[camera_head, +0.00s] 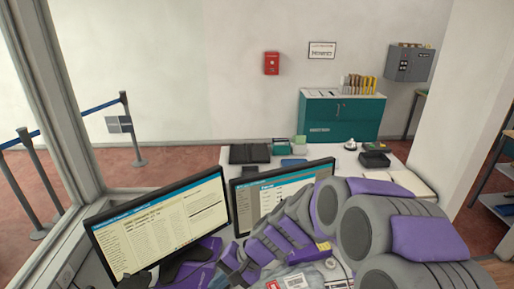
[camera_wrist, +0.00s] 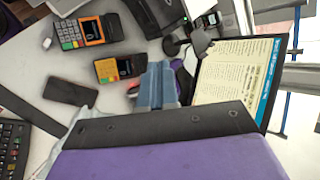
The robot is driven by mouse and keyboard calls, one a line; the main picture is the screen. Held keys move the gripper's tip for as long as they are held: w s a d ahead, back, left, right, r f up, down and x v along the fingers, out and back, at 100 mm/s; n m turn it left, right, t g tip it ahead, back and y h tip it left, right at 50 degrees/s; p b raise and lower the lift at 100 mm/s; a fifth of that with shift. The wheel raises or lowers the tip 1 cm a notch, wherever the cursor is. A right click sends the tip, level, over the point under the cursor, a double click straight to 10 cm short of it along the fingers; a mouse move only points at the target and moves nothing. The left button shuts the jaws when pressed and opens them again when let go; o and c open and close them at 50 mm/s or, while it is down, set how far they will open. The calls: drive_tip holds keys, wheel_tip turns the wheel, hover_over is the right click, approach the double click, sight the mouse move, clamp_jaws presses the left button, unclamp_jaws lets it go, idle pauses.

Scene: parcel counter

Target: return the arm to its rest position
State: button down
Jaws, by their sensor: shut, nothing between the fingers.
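My gripper (camera_wrist: 158,82) is shut and empty in the wrist view, its fingers pointing over the counter top. It also shows in the head view (camera_head: 148,277), low in front of the left monitor (camera_head: 160,228), whose lower edge it overlaps. My grey and purple arm fills the lower right of the head view and hides much of the counter there. In the wrist view the same monitor (camera_wrist: 235,85) stands to the right of the fingers. I cannot tell the gap between gripper and monitor.
A second monitor (camera_head: 275,193) stands close behind my arm. The wrist view shows two orange card terminals (camera_wrist: 84,31) (camera_wrist: 120,68), a dark phone (camera_wrist: 72,91) and a keyboard (camera_wrist: 12,145). A teal cabinet (camera_head: 340,117) stands at the back wall.

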drive_tip(key=s+d+r+n+h, duration=0.1)
drive_tip(key=s+d+r+h, duration=0.2)
drive_tip(key=s+d, duration=0.8)
drive_tip(key=s+d+r+n+h, duration=0.2)
drive_tip(key=s+d+h, duration=0.3)
drive_tip(key=s+d, duration=0.7)
drive_tip(key=shift+s+d+r, duration=0.25)
drive_tip(key=shift+s+r, duration=0.15)
drive_tip(key=shift+s, duration=0.15)
